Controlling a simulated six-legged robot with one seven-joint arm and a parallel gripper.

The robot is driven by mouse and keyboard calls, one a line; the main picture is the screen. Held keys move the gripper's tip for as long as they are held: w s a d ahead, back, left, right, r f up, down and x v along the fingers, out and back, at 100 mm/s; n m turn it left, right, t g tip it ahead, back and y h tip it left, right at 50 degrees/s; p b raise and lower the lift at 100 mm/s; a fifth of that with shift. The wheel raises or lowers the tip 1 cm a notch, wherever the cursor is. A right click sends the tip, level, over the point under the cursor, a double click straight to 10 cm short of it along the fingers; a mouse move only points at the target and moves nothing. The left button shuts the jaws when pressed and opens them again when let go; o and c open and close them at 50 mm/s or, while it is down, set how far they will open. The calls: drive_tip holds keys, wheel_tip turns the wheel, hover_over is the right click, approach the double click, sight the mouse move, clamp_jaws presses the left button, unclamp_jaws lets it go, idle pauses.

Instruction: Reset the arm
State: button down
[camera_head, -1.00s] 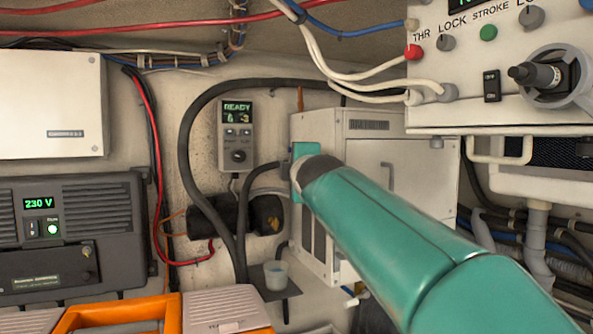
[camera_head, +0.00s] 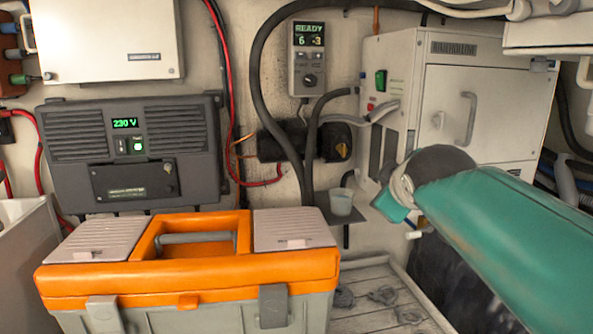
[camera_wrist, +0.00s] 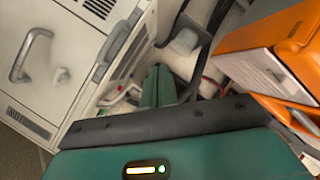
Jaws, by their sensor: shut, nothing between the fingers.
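My gripper (camera_wrist: 158,86) shows in the wrist view as two green fingers lying together, shut and empty. Its fingers point toward the wall area between the white cabinet (camera_wrist: 45,50) and the orange toolbox (camera_wrist: 265,55). In the head view my teal arm comes in from the lower right and ends in front of the white cabinet (camera_head: 500,110). A small teal part shows past the dark joint there; the fingers cannot be made out in that view.
The orange and grey toolbox (camera_head: 190,260) stands in front at left. A small cup (camera_head: 341,201) sits on a bracket close to my arm's end. A controller reading READY (camera_head: 307,60), a 230 V unit (camera_head: 135,150) and black hoses line the wall. A slatted surface (camera_head: 380,312) lies beside the toolbox.

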drive_tip(key=s+a+f+m+g, duration=0.1)
drive_tip(key=s+f+m+g, duration=0.2)
drive_tip(key=s+f, duration=0.7)
drive_tip(key=s+a+f+m+g+y, duration=0.1)
drive_tip(key=s+f+m+g, duration=0.3)
drive_tip(key=s+f, duration=0.7)
wheel_tip(320, 180, down, 2)
drive_tip(key=shift+s+a+f+m, duration=0.3)
drive_tip(key=shift+a+m, duration=0.1)
drive_tip(key=shift+m, duration=0.7)
drive_tip(key=shift+r, duration=0.1)
